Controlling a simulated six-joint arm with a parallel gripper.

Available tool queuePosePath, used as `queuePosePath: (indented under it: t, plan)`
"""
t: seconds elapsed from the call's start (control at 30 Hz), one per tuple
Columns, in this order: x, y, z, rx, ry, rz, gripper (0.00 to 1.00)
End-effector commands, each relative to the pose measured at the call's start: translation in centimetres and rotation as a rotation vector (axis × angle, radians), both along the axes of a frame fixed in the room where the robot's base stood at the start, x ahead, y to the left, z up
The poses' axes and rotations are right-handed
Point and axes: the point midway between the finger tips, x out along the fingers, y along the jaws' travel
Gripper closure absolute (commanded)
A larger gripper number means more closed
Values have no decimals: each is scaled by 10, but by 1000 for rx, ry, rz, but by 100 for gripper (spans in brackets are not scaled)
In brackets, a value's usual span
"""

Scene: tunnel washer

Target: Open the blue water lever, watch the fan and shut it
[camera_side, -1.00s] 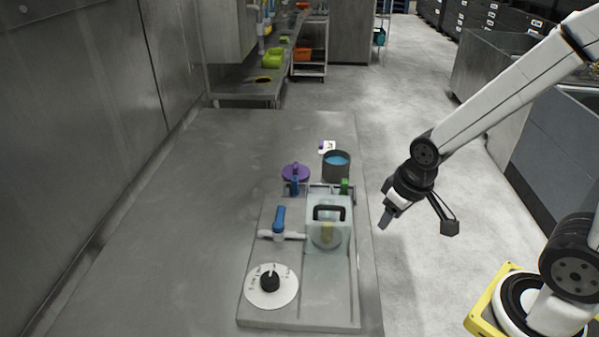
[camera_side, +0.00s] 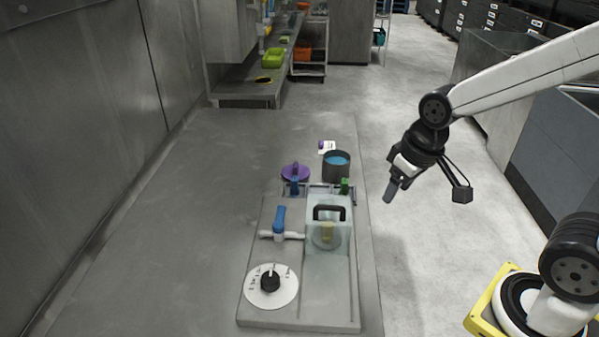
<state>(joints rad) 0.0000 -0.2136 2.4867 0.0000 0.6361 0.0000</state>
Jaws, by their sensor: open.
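The blue water lever (camera_side: 279,218) stands on a white pipe fitting on the left side of a grey board (camera_side: 330,290). A clear box (camera_side: 342,236) with a black handle stands to its right. A yellowish part, possibly the fan (camera_side: 327,234), shows blurred inside the box; whether it turns cannot be told. My gripper (camera_side: 424,194) is open and empty, up and to the right of the board, beyond the table's right edge. It is well apart from the lever.
A white dial with a black knob (camera_side: 270,282) sits at the board's front left. Behind the box are a purple-topped item (camera_side: 295,173), a small green part (camera_side: 344,186) and a dark pot of blue liquid (camera_side: 336,165). A white card (camera_side: 327,146) lies farther back. The table's left side is clear.

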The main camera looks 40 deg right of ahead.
Motion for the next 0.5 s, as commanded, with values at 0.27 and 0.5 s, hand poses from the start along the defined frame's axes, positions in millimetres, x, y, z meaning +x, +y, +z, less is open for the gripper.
queuePosePath:
  t: [0.27,0.5]
  plan:
    - [15,4,9,13,15,-43,35]
    - [37,11,15,32,37,-114,35]
